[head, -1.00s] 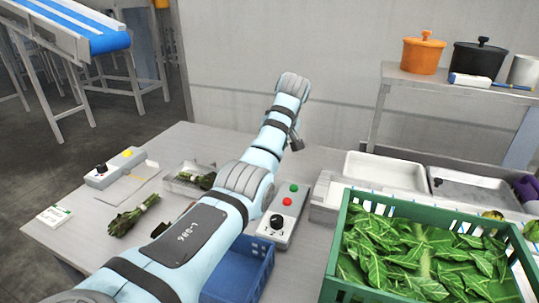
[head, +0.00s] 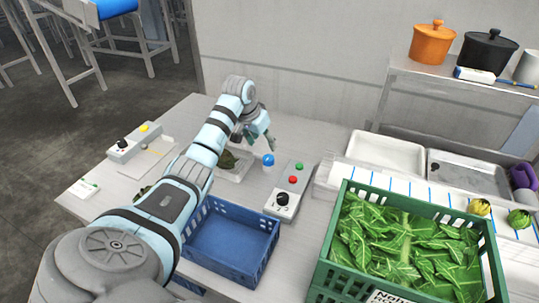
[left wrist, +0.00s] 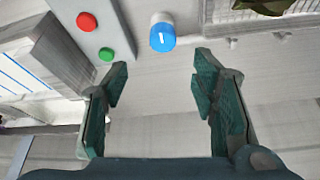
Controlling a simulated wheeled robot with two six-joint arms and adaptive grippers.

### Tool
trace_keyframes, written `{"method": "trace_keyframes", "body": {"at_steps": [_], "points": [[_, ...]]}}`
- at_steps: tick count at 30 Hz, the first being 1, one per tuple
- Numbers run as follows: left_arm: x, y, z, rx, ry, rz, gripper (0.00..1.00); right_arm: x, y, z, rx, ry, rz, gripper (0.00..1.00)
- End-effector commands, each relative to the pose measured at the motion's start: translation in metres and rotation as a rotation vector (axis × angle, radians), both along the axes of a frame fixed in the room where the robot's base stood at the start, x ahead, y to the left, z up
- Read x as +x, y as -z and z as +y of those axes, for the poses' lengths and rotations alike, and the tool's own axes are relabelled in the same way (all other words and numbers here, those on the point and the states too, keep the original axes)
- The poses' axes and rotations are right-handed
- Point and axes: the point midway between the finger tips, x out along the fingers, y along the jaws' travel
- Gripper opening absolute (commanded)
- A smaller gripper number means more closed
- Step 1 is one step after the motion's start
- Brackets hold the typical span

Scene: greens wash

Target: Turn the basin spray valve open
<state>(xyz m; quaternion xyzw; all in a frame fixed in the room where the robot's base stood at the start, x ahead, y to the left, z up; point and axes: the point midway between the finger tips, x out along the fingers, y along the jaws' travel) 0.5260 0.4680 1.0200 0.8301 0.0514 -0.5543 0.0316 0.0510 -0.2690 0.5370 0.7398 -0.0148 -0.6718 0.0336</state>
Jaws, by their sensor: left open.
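A small round knob with a blue top (head: 268,160) stands on the table just left of a grey control box. In the left wrist view the blue knob (left wrist: 162,38) has a white pointer line and a white base. The control box (head: 290,186) carries a black dial (head: 283,199), a red button and a green button. No label shows which control is the spray valve. My left gripper (head: 264,141) is open and empty, apart from the blue knob and above the table. In the left wrist view the knob lies beyond the open fingers (left wrist: 160,80). My right gripper is not in view.
Another control box (head: 132,143) sits at the table's left. A shallow tray with greens lies partly behind my arm.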

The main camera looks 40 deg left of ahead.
Motion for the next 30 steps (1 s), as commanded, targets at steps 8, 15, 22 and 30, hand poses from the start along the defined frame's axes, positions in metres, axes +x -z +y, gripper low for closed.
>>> {"method": "trace_keyframes", "body": {"at_steps": [8,15,22,30], "points": [[0.028,0.075,0.003,-0.003,-0.004,0.004,0.53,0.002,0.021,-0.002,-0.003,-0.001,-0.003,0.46],[0.037,0.092,0.005,0.001,-0.003,0.002,0.53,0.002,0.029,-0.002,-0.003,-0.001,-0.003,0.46],[0.037,0.091,0.005,0.001,-0.003,0.002,0.49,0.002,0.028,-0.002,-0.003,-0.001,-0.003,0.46],[0.037,0.091,0.005,0.001,-0.003,0.002,0.06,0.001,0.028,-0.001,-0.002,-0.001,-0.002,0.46]]}}
